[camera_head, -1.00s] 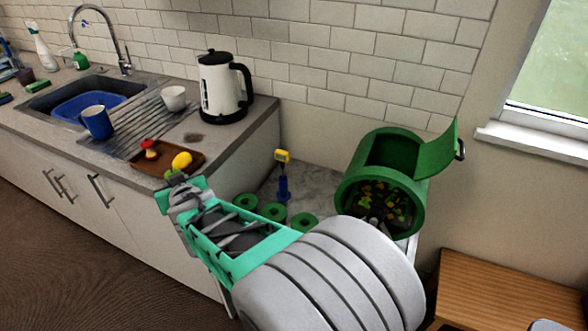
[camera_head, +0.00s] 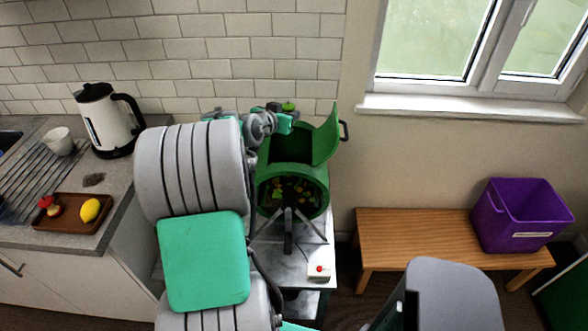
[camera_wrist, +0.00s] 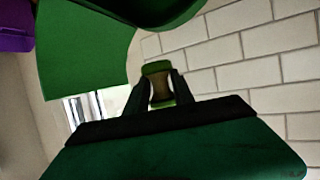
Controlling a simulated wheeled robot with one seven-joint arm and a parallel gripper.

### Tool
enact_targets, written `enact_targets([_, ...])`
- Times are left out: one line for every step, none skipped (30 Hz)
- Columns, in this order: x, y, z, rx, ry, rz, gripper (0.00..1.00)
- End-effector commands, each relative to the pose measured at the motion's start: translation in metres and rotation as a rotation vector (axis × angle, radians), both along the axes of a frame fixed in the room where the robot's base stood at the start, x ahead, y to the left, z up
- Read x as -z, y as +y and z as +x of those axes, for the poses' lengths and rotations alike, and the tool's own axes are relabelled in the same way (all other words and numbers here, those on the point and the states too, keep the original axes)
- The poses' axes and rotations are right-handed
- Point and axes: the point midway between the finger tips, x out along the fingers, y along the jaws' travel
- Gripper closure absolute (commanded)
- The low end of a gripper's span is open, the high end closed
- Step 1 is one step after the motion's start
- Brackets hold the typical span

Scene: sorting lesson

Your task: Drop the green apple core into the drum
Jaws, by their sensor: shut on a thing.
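The green drum (camera_head: 292,180) stands on a small marble-topped table, its curved door swung up and open, with colourful scraps visible inside through its front. My gripper (camera_head: 284,113) is at the drum's upper back edge, by the tiled wall. It is shut on the green apple core (camera_head: 289,106), which shows as a small green spot there. In the wrist view the apple core (camera_wrist: 159,81) is upright between the two dark fingers, green at top and bottom with a brownish waist. The drum's green door (camera_wrist: 85,50) is at the upper left of that view.
A brown tray (camera_head: 68,224) with a red-topped core and a lemon lies on the counter at left, near the kettle (camera_head: 103,122). A wooden bench (camera_head: 400,240) with a purple bin (camera_head: 515,220) stands at right. A red-button box (camera_head: 319,270) sits before the drum.

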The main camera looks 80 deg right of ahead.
Motion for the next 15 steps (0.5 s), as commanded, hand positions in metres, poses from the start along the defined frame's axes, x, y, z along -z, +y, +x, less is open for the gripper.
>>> enact_targets([-0.003,-0.004,-0.012,0.026,0.000,-0.001,1.00])
enact_targets([-0.003,-0.005,-0.017,0.036,0.000,-0.002,1.00])
enact_targets([-0.003,-0.007,-0.021,0.046,0.000,-0.002,1.00])
enact_targets([-0.002,-0.007,-0.023,0.050,0.000,-0.003,1.00])
enact_targets([-0.001,-0.007,-0.024,0.052,0.000,-0.003,1.00])
enact_targets([0.001,-0.007,-0.024,0.053,0.000,-0.003,1.00])
enact_targets([0.004,-0.007,-0.024,0.053,0.000,-0.003,1.00])
enact_targets([0.006,-0.007,-0.024,0.052,0.001,-0.003,1.00])
enact_targets([0.011,-0.007,-0.023,0.051,0.000,-0.003,1.00])
enact_targets([0.015,-0.007,-0.023,0.051,0.000,-0.002,1.00])
enact_targets([0.019,-0.007,-0.023,0.051,0.000,-0.001,1.00])
enact_targets([0.025,-0.007,-0.023,0.051,0.001,-0.001,1.00])
enact_targets([0.030,-0.007,-0.023,0.050,0.002,-0.001,1.00])
enact_targets([0.034,-0.007,-0.023,0.049,0.001,-0.001,1.00])
enact_targets([0.039,-0.007,-0.023,0.049,0.001,-0.002,1.00])
